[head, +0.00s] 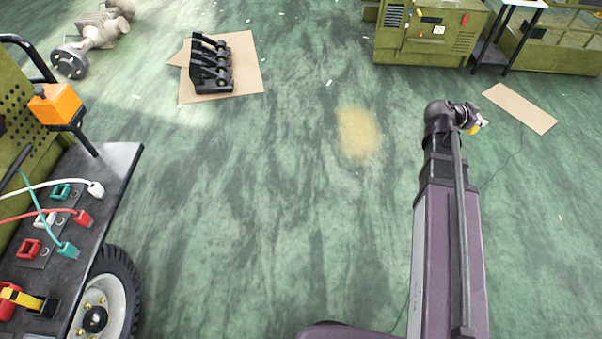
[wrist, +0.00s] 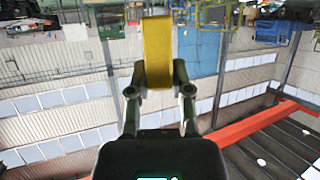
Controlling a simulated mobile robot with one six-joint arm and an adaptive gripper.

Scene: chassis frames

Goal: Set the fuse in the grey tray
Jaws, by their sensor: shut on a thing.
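My gripper (wrist: 158,82) is shut on a yellow piece (wrist: 157,50), which looks like the fuse, though its markings cannot be read. The piece stands out between the two dark fingertips in the wrist view. In the head view my gripper (head: 474,122) is at the end of my raised arm at the right, well above the floor, and a bit of yellow shows at its tip. I cannot make out a grey tray in either view.
A cart (head: 108,165) with coloured leads and a black tyre stands at the left. A black rack (head: 212,75) sits on cardboard (head: 247,62) at the back. Olive machines (head: 425,45) stand at the back right. Another cardboard sheet (head: 520,108) lies at right. The middle floor is clear, with a sandy patch (head: 358,135).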

